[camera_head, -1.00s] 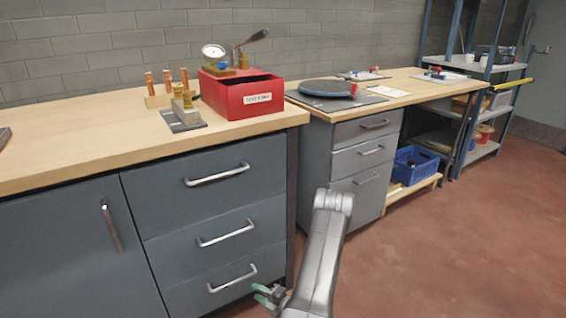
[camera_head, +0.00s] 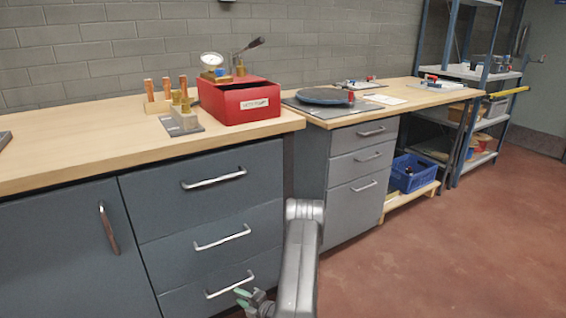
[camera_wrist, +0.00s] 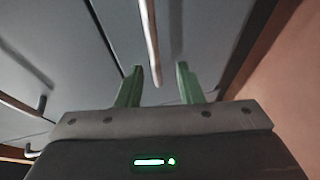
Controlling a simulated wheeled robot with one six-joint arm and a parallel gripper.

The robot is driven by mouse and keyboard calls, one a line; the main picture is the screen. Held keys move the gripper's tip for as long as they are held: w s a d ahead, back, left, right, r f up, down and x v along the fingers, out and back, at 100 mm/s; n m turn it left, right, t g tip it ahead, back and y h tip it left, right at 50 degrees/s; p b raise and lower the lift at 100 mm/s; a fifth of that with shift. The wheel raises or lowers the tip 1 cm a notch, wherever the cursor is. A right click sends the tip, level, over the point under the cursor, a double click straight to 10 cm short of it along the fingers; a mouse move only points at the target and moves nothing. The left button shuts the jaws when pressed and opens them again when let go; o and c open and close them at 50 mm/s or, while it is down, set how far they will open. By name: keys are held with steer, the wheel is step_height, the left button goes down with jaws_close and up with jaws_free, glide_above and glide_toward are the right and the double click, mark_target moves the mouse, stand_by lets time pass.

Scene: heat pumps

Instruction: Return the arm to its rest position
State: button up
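My arm (camera_head: 302,245) rises at the bottom centre of the head view, bent at a grey joint, in front of the drawer fronts. My gripper (camera_head: 245,296) is low in that view, close to the bottom drawer's handle (camera_head: 231,285) and partly cut off by the lower edge. In the wrist view my gripper (camera_wrist: 157,82) has its two green fingers apart, with nothing held between them. A metal handle (camera_wrist: 151,40) shows beyond and between the fingertips; whether it is touched cannot be told.
The grey drawer cabinet (camera_head: 213,225) stands close on the left. On its wooden top (camera_head: 75,135) are a red box (camera_head: 240,103) and brass parts. A second bench (camera_head: 400,100) with a blue crate (camera_head: 412,174) beneath stands behind. The red floor (camera_head: 450,250) at right is clear.

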steer(key=p+v, duration=0.2)
steer(key=v, duration=0.9)
steer(key=s+a+r+n+g+y+b, duration=0.1)
steer(key=s+a+n+g+y, duration=0.1)
steer(key=a, duration=0.9)
steer(key=s+a+r+n+g+y+b, duration=0.2)
steer(key=s+a, duration=0.3)
steer(key=a, duration=0.6)
steer(key=shift+n+g+y, duration=0.3)
steer(key=shift+n+g, duration=0.2)
steer(key=shift+n, duration=0.2)
steer(key=shift+d+r+b, duration=0.1)
steer(key=shift+b, duration=0.2)
